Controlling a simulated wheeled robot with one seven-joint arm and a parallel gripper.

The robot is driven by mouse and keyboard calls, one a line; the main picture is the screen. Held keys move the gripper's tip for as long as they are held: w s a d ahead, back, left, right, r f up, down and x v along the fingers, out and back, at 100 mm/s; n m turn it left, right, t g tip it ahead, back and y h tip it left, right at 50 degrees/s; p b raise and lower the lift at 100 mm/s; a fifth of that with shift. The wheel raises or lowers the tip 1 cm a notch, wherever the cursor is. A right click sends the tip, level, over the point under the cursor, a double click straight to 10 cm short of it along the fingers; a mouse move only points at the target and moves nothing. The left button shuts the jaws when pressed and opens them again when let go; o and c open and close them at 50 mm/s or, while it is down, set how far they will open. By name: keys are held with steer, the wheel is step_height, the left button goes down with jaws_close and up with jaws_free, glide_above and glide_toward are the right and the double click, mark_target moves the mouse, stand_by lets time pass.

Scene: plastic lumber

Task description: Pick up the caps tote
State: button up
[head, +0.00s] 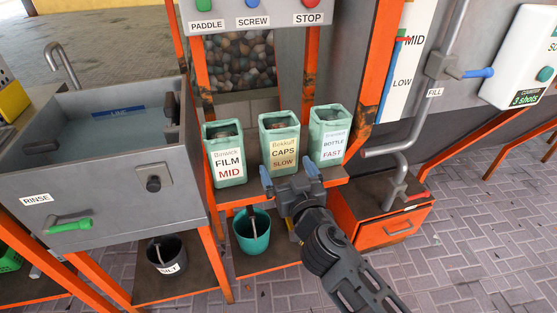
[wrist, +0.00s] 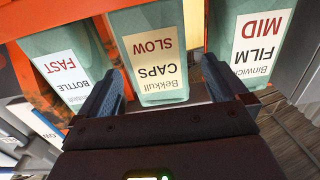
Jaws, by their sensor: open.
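The caps tote (head: 280,144) is a pale green open-topped bin labelled "Bekkull CAPS SLOW". It stands upright in the middle of three similar totes on a shelf, with dark contents inside. It also shows in the wrist view (wrist: 158,95), upside down. My gripper (head: 291,175) is open in front of the lower part of this tote. In the wrist view the blue-tipped fingers (wrist: 158,88) lie either side of the tote's base in the picture. I cannot tell whether they touch it.
The film tote (head: 226,155) stands close on the left and the bottle tote (head: 329,134) close on the right. Orange posts (head: 372,75) flank the shelf. A teal bucket (head: 251,232) sits below, and a grey rinse sink (head: 110,165) stands left.

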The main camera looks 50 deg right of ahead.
mark_target(279, 147)
steer(key=x, duration=0.2)
steer(key=shift+w+d+r+p, duration=0.2)
steer(key=shift+d+p, duration=0.1)
steer(key=shift+d, duration=0.1)
steer(key=shift+f+p+x, duration=0.1)
steer(key=shift+p+x, duration=0.35)
steer(key=shift+x, duration=1.1)
steer(key=shift+f+p+x, duration=0.15)
steer(key=shift+p+x, duration=0.25)
steer(key=shift+x, duration=1.1)
steer(key=shift+d, duration=0.1)
steer(key=shift+c, duration=0.4)
steer(key=c, duration=0.9)
